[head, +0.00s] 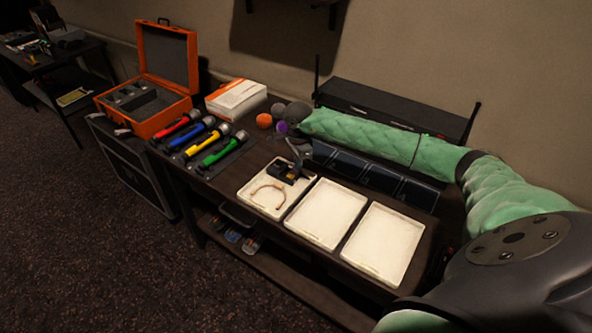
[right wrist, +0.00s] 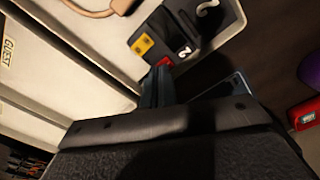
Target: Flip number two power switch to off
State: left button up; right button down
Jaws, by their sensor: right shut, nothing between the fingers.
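A small black pack (head: 281,171) lies in the leftmost white tray. In the right wrist view, a black pack face (right wrist: 170,32) carries a white mark that looks like a 2, a yellow patch (right wrist: 143,44) and a small red part (right wrist: 166,61). Another white mark shows on the dark part above it. My right gripper (right wrist: 158,84) is shut and empty, its fingertips right by the red part. I cannot tell whether they touch it, nor which way any switch is set. In the head view my right gripper (head: 298,158) is over the pack. My left gripper is out of view.
A tan headset (head: 268,193) lies in the same tray (head: 246,196). Two empty white trays (head: 326,213) (head: 384,243) are to its right. Several coloured microphones (head: 222,150), a white box (head: 236,98) and an open orange case (head: 166,57) are to the left. A black rack unit (head: 395,105) stands behind.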

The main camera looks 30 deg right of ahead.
jog(key=shift+r+p, duration=0.65)
jog(key=shift+r, duration=2.75)
